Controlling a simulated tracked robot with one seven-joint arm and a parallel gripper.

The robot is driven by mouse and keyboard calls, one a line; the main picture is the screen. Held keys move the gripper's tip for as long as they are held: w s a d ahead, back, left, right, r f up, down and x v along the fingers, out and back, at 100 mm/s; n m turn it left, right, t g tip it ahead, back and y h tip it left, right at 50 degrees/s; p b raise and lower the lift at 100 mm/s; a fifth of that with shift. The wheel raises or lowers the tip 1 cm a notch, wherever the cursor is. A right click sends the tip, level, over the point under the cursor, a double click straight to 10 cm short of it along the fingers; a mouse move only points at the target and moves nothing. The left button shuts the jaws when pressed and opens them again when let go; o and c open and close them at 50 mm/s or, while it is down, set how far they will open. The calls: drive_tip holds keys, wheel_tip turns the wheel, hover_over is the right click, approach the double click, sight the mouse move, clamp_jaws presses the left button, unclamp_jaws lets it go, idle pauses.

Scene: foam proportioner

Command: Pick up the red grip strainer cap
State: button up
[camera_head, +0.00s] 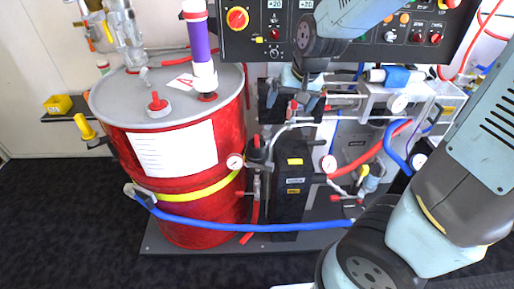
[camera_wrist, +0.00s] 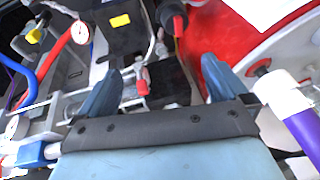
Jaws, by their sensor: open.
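A small red grip (camera_head: 293,106) shows just below my gripper (camera_head: 296,97) in the head view. In the wrist view a red grip on a metal fitting (camera_wrist: 141,80) lies between the fingers of my gripper (camera_wrist: 160,68), nearer the left one. A second red grip (camera_wrist: 178,25), on a dark round body, is farther off at the top; it also shows beside the drum in the head view (camera_head: 257,141). I cannot tell for certain which is the strainer cap. My gripper is open and empty, with its fingers pointing down among the fittings.
A red drum (camera_head: 183,186) with a grey lid stands to the left, with a purple-banded tube (camera_head: 199,40) rising from it. A control panel (camera_head: 262,47) is behind my gripper. Pipes, gauges, a black unit (camera_head: 291,180) and a blue hose (camera_head: 240,227) crowd the space below.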

drive_tip(key=h, duration=0.2)
approach(257, 145)
drive_tip(key=shift+t, duration=0.3)
drive_tip(key=shift+w+x, duration=0.2)
drive_tip(key=shift+x, duration=3.15)
drive_tip(key=shift+w+x, duration=0.2)
drive_tip(key=shift+x, duration=3.15)
drive_tip(key=shift+r, duration=0.2)
drive_tip(key=shift+c, duration=0.4)
drive_tip(key=c, duration=1)
